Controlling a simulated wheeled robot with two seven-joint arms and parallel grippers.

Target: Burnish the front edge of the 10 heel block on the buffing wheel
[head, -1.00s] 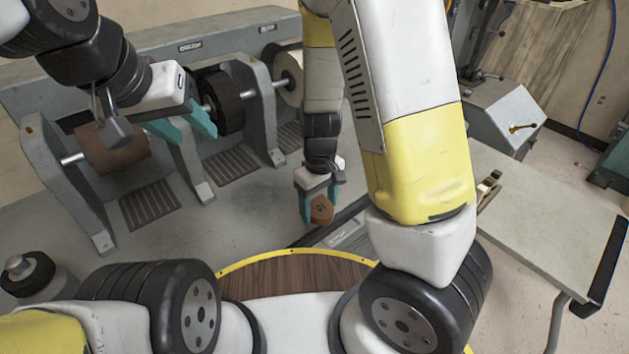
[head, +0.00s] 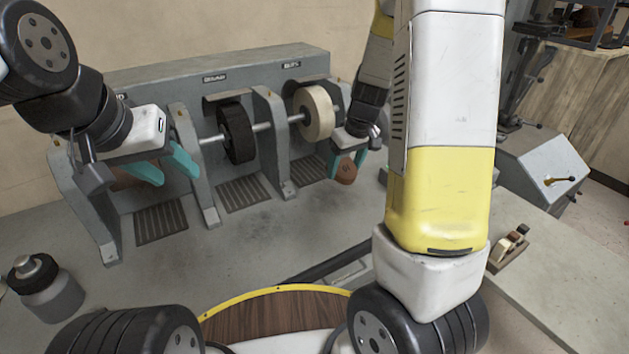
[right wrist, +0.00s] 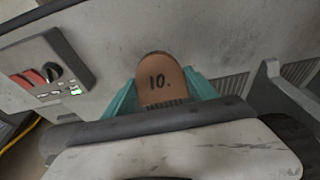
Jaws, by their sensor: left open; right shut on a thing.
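The brown heel block (head: 346,172) is in my right gripper (head: 347,160), held in the air just right of the pale buffing wheel (head: 314,113). In the right wrist view the block (right wrist: 160,80) shows the mark "10." between the teal fingers. I see a gap between block and wheel in the head view. The wheel sits at the right end of the machine's shaft, labelled above. My left gripper (head: 168,168) is open and empty in front of the brown drum at the left end.
A black brush wheel (head: 237,132) stands mid-shaft between grey uprights (head: 273,140). A grey jar (head: 45,285) stands at the left. A small wooden-handled tool (head: 509,247) lies on the right table. A switch panel (right wrist: 48,78) shows in the right wrist view.

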